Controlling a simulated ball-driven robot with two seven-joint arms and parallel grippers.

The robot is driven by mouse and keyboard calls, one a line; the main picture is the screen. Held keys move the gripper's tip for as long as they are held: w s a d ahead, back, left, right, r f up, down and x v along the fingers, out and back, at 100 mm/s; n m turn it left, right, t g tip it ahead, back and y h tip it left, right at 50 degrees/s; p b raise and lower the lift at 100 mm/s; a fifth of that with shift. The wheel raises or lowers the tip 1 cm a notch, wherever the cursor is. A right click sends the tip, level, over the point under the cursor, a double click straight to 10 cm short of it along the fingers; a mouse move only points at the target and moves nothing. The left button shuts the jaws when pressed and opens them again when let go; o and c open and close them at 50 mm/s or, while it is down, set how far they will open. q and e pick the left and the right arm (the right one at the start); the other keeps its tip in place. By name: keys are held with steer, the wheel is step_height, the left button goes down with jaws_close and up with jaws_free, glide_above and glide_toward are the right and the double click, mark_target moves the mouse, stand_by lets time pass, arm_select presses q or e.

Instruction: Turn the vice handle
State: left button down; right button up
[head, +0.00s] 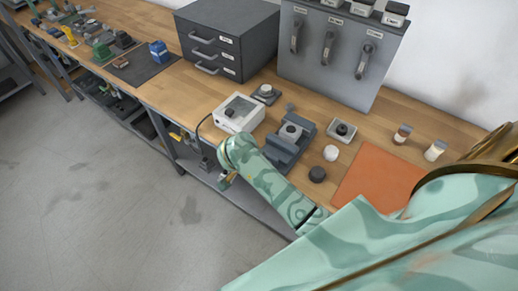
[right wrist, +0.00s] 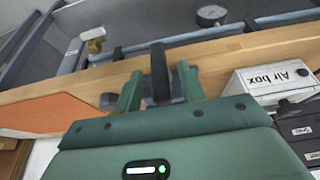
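The grey vice (head: 290,139) stands at the bench's front edge in the head view, with a dark round part between its jaws. In the right wrist view a dark upright bar, which looks like the vice handle (right wrist: 160,75), stands between the two green fingers of my right gripper (right wrist: 159,88). The fingers are apart, one on each side of the bar; a narrow gap shows on the left, and I cannot tell if the right finger touches. In the head view my right arm hides this gripper and the handle. My left gripper is in neither view.
The white air box (head: 238,113) stands left of the vice; its label shows in the right wrist view (right wrist: 277,78). An orange mat (head: 380,181), a black puck (head: 317,174) and a white puck (head: 331,153) lie to the right. A grey hook panel (head: 335,70) stands behind.

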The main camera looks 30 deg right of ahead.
steer(key=shift+x, duration=1)
steer(key=shift+r, duration=0.1)
steer(key=c, duration=0.9)
steer(key=shift+o, duration=0.3)
steer(key=shift+s+t+b, duration=0.1)
steer(key=shift+t+b, duration=0.2)
steer(key=shift+b, duration=0.1)
